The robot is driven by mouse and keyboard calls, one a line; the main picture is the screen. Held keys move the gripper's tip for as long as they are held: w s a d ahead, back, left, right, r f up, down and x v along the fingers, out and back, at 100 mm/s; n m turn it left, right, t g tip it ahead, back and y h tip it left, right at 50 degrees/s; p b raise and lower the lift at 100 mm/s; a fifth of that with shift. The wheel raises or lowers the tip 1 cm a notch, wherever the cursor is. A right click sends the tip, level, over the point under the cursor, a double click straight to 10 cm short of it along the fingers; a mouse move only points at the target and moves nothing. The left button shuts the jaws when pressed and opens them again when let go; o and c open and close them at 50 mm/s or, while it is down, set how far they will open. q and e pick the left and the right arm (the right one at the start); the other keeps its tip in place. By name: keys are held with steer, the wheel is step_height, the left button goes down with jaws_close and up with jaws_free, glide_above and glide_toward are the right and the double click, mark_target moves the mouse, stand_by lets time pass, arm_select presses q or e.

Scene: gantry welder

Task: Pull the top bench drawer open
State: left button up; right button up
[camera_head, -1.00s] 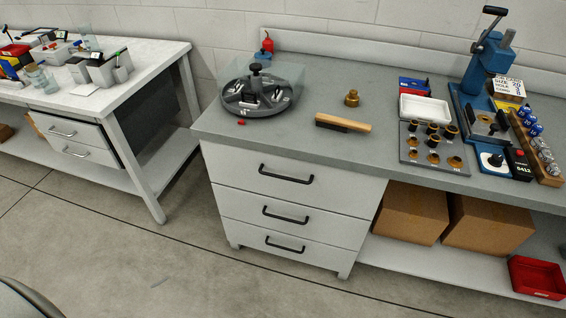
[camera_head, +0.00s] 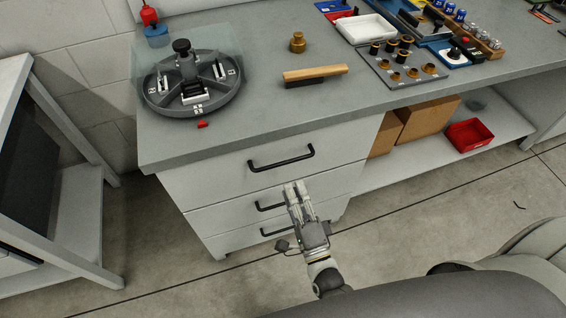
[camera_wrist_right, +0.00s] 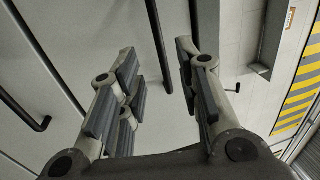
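The top bench drawer (camera_head: 215,179) is shut, its front level with the drawers below. Its black bar handle (camera_head: 281,160) shows clear in the head view. My right gripper (camera_head: 296,188) is just below that handle, in front of the middle drawer, and partly hides the middle handle (camera_head: 268,206). In the right wrist view the gripper (camera_wrist_right: 160,75) is open and empty. A black handle bar (camera_wrist_right: 157,40) appears between its fingers, apparently beyond them; I cannot tell which drawer it belongs to. My left gripper is not in view.
On the bench top (camera_head: 225,140) are a round divided tray (camera_head: 192,85), a brush (camera_head: 315,74) and a brass fitting (camera_head: 298,42). Cardboard boxes (camera_head: 428,118) and a red bin (camera_head: 469,135) sit on the lower shelf. Floor before the drawers is clear.

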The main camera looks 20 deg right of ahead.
mark_target(284, 162)
steer(key=w, duration=0.3)
steer(key=w+r, duration=0.1)
steer(key=w, duration=0.5)
steer(key=shift+r+p, duration=0.35)
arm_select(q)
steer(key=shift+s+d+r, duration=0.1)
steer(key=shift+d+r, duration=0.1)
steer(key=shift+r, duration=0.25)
arm_select(e)
steer(key=shift+c, duration=0.4)
jaws_close()
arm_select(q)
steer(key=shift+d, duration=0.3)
